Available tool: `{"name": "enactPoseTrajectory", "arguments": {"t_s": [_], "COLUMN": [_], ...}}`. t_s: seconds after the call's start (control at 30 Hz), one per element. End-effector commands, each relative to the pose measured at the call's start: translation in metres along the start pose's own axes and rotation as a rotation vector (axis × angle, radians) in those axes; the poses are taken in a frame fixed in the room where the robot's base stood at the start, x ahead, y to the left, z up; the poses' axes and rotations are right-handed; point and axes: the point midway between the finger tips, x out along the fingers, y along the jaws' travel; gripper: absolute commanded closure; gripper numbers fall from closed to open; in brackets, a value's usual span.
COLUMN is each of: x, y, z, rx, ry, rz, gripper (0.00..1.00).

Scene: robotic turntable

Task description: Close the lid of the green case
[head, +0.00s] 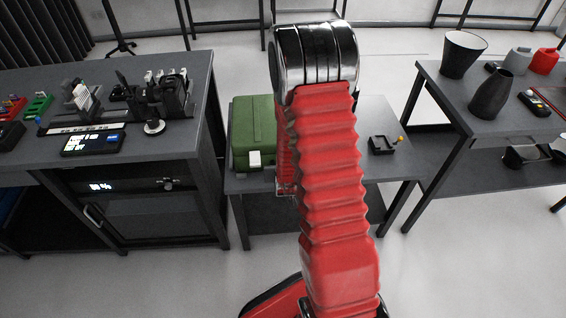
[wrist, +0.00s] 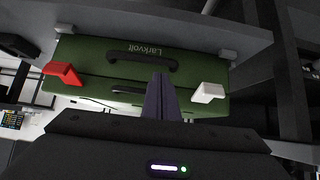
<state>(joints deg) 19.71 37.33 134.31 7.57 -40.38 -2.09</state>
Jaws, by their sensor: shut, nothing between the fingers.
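The green case (head: 252,124) sits on the middle table, partly hidden behind my arm in the head view. Its lid lies down over the body; I cannot tell whether it is fully shut. In the wrist view the case (wrist: 95,55) appears upside down, with a black handle (wrist: 142,57), a dark seam, a red latch (wrist: 63,72) at left and a white latch (wrist: 208,92) at right. Both latches stick out from the front. My gripper (wrist: 160,80) is shut and empty, in front of the case between the latches; contact is unclear. It is hidden in the head view.
A small black item with an orange knob (head: 383,144) sits right of my arm on the middle table (head: 375,118). A dark workbench (head: 180,141) with several tools stands at left. The right table (head: 445,88) holds dark vases (head: 490,95) and other items.

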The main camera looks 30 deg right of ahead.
Motion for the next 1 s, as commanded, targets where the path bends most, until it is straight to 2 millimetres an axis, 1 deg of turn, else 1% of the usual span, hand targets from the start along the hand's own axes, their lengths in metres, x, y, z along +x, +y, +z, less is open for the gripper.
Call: {"name": "enactPoseTrajectory", "arguments": {"t_s": [0.03,0.2,0.33,0.43,0.6,1.0], "x": [-0.002,-0.011,-0.018,-0.021,-0.023,-0.023], "y": [0.000,0.000,0.000,0.000,0.001,0.001], "z": [0.010,0.037,0.056,0.065,0.071,0.071], "rx": [-0.001,-0.001,-0.001,0.000,0.001,0.002], "ry": [-0.005,-0.005,-0.004,-0.002,0.000,0.001], "rz": [0.000,0.000,0.000,0.000,0.001,0.002], "gripper": [1.00,1.00,1.00,1.00,1.00,1.00]}}
